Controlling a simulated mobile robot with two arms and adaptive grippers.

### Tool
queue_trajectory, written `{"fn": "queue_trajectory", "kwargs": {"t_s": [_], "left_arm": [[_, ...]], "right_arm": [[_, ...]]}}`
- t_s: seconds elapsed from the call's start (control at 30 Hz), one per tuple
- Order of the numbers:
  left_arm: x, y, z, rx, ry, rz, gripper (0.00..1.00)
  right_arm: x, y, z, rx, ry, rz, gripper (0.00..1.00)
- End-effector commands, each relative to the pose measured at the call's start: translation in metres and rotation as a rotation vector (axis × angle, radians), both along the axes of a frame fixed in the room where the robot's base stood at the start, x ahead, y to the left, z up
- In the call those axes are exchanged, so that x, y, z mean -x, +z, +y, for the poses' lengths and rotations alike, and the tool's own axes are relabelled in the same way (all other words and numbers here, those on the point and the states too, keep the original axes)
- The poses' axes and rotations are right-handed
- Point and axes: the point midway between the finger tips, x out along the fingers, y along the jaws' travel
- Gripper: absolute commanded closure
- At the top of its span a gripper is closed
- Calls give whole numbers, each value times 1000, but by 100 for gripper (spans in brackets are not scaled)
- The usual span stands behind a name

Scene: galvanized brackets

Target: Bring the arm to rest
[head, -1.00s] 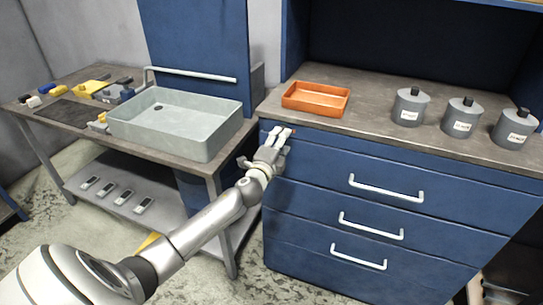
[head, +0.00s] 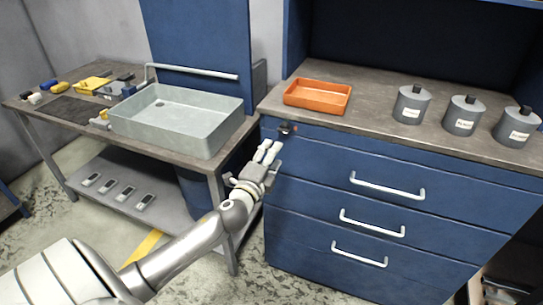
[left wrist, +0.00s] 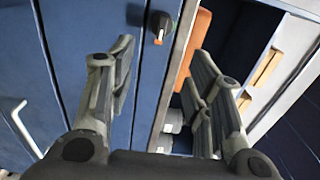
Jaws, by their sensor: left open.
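My left gripper (head: 268,152) is open and empty in front of the upper left of the blue drawer cabinet (head: 330,165). In the left wrist view its two fingers (left wrist: 160,65) stand wide apart with nothing between them. A small dark knob (head: 286,129) with an orange-red mark sits on the cabinet front, just above and beyond the fingertips. The knob also shows in the left wrist view (left wrist: 159,24), at the top and apart from the fingers. My right gripper is not in view.
An orange tray (head: 317,108) and several grey lidded canisters (head: 411,104) stand on the cabinet top. Left is a workbench with a grey basin (head: 215,141) and small tools. White drawer handles (head: 387,190) stick out from the cabinet. A strip of floor is open below my arm.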

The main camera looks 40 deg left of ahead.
Motion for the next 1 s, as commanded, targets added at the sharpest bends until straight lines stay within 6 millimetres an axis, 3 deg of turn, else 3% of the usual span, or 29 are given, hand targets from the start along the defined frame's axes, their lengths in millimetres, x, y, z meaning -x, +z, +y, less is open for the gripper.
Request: {"fn": "queue_trajectory", "kwargs": {"t_s": [0.3, 0.37, 0.43, 0.57, 0.67, 0.8, 0.87, 1.0], "left_arm": [[0, -4, 0, 6, 1, 7, 53], [0, -16, 2, 24, 5, 25, 53], [2, -42, 4, 64, 14, 69, 53], [15, -125, 10, 195, 49, 200, 53], [38, -201, 9, 320, 92, 317, 53], [84, -298, 1, 493, 163, 467, 53], [109, -337, -6, 566, 199, 528, 53], [176, -419, -28, 729, 297, 665, 53]], "right_arm": [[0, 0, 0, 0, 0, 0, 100], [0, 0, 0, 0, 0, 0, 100], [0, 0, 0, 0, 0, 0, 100], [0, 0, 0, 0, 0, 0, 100], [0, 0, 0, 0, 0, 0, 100], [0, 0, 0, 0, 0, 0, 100], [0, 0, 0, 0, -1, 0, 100], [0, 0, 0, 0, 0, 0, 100]]}}
